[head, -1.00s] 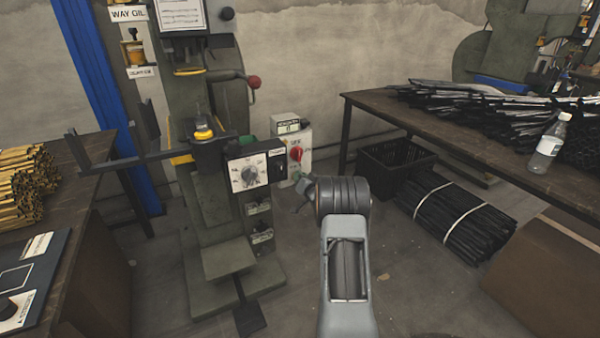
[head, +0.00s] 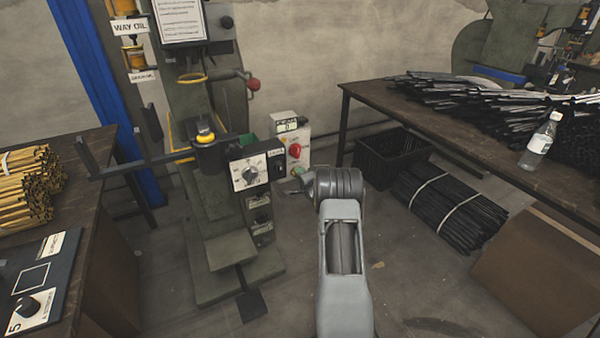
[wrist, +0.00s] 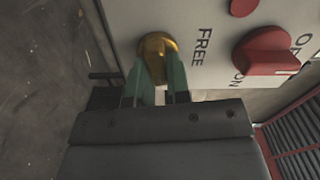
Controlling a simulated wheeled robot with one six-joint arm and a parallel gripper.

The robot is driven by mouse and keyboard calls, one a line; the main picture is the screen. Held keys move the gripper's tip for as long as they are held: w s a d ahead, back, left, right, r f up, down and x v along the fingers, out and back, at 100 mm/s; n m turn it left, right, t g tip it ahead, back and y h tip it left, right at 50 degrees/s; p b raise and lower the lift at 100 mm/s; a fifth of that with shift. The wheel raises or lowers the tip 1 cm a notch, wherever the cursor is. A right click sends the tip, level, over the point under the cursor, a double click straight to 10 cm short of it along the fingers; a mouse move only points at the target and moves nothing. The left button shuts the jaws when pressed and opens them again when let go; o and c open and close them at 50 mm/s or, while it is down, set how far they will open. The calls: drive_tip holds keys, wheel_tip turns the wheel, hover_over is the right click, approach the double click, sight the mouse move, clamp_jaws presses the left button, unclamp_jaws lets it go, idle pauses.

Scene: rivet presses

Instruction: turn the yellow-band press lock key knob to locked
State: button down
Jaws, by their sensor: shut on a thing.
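The brass lock key knob (wrist: 157,46) is on a white control box, beside the printed word FREE, in the wrist view. My gripper (wrist: 157,72) is shut on this knob, one green finger on each side. The fingers hide part of it, so I cannot tell its exact turn. In the head view the control box (head: 301,134) stands to the right of the green press (head: 212,218), which has a yellow ring (head: 205,138). My wrist is close beside the lower part of the box, and the fingertips are hard to make out there.
A red ON/OFF switch (wrist: 268,52) sits to the right of the brass knob. A dial box (head: 248,172) is on the press front. A black crate (head: 392,158) and bundled dark rods (head: 450,208) lie under the right table (head: 400,106). Open floor lies in front.

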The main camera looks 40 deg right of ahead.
drive_tip(key=shift+m, duration=0.8)
drive_tip(key=shift+f, duration=0.1)
drive_tip(key=c, duration=1.1)
unclamp_jaws()
drive_tip(key=shift+s+p, duration=0.15)
drive_tip(key=shift+p, duration=0.15)
drive_tip(key=s, duration=0.4)
drive_tip(key=s+a+p, duration=0.1)
drive_tip(key=s, duration=0.4)
drive_tip(key=s+p, duration=0.1)
drive_tip(key=s, duration=0.3)
drive_tip(key=shift+s+a, duration=0.2)
drive_tip(key=shift+a, duration=0.2)
